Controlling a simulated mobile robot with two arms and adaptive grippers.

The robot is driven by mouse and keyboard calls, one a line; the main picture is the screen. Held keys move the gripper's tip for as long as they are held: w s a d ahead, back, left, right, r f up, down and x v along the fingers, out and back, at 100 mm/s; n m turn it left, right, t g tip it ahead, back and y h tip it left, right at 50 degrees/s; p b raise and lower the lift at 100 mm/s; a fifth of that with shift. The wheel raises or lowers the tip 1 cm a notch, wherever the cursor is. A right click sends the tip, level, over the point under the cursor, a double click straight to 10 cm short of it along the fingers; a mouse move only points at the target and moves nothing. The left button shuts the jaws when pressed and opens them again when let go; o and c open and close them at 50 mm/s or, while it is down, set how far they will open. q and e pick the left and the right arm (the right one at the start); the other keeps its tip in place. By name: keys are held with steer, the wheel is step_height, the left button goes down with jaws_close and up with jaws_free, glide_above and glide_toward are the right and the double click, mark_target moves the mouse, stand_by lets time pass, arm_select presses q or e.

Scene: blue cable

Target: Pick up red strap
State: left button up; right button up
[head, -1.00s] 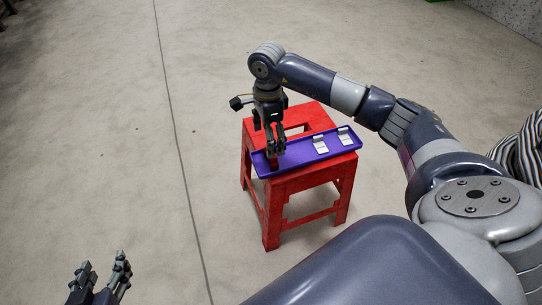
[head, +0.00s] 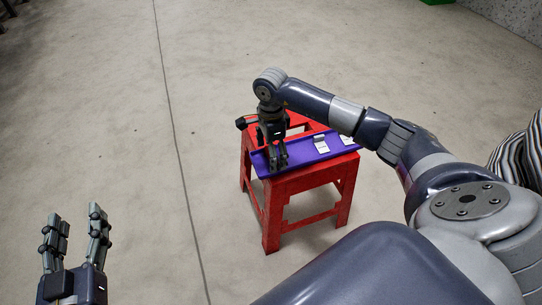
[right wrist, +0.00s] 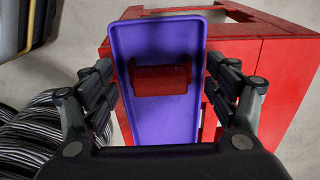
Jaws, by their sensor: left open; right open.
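The red strap (right wrist: 160,80) is a short rolled bundle lying across the far end of the purple tray (right wrist: 152,125) in the right wrist view. The tray also shows in the head view (head: 305,153), on the red stool. My right gripper (head: 278,166) is open and points down over the tray's left end; its fingers hide the strap there. In the right wrist view my right gripper (right wrist: 163,82) has its fingers apart, one on each side of the strap. Contact with it cannot be told. My left gripper (head: 76,226) is open and empty at the lower left, away from the stool.
The red stool (head: 300,182) stands on bare concrete floor. Two small white pieces, one of them here (head: 321,147), lie on the tray right of my gripper. A black-and-white striped thing (head: 528,150) is at the right edge. The floor left of the stool is clear.

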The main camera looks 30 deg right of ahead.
steer(key=shift+f, duration=0.1)
steer(key=c, duration=0.8)
steer(key=shift+c, duration=0.2)
